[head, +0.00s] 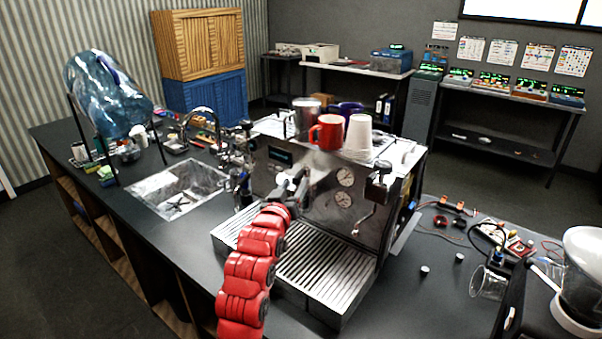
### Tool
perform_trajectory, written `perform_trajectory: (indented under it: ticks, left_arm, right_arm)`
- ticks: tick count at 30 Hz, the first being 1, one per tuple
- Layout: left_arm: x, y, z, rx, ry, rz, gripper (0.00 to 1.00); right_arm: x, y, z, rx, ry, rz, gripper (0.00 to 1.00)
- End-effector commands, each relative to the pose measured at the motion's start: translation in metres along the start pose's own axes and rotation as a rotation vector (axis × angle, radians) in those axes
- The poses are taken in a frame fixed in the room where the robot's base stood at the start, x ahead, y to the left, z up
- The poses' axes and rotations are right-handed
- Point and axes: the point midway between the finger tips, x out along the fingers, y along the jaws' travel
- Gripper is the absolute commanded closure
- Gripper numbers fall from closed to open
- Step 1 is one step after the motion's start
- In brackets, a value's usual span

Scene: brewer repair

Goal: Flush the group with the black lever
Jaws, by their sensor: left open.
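The espresso machine (322,198) stands on the dark counter, with two round gauges on its polished front and a slatted drip tray (322,282) below. My left gripper (292,186) is at the end of the red arm, open, in front of the machine's middle. The arm and gripper cover much of the group area. Dark fittings (240,168) show at the machine's left side, and a dark-topped fitting (379,180) with a thin spout is on the right of the front. I cannot tell which part is the black lever, or whether the gripper touches anything. My right gripper is out of view.
A red mug (326,133), a white cup stack (358,133) and a metal pitcher (305,116) stand on the machine. A sink (178,189) is to its left. At right are a tipped glass (487,284), a grinder (580,285) and loose wires.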

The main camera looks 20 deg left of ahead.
Motion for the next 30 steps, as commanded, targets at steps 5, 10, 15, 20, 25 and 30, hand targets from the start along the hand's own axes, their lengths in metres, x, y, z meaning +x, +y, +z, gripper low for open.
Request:
perform_trajectory:
  ticks: [5,10,15,20,25,30]
  left_arm:
    - [0.03,0.001,-0.001,0.0,0.0,0.001,0.46]
    - [0.051,0.001,-0.001,-0.001,-0.001,0.001,0.46]
    - [0.061,0.001,0.0,-0.001,0.001,0.001,0.46]
    - [0.063,0.001,-0.001,0.0,0.001,0.001,0.46]
    - [0.063,0.001,-0.001,0.0,0.001,0.001,0.46]
    - [0.063,0.001,0.0,0.0,0.001,0.001,0.77]
  right_arm:
    - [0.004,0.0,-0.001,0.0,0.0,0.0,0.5]
    - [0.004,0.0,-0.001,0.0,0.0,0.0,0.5]
    - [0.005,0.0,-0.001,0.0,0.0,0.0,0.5]
    - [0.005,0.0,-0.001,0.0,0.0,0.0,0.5]
    - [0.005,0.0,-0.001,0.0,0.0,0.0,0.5]
    - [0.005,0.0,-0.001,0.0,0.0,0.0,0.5]
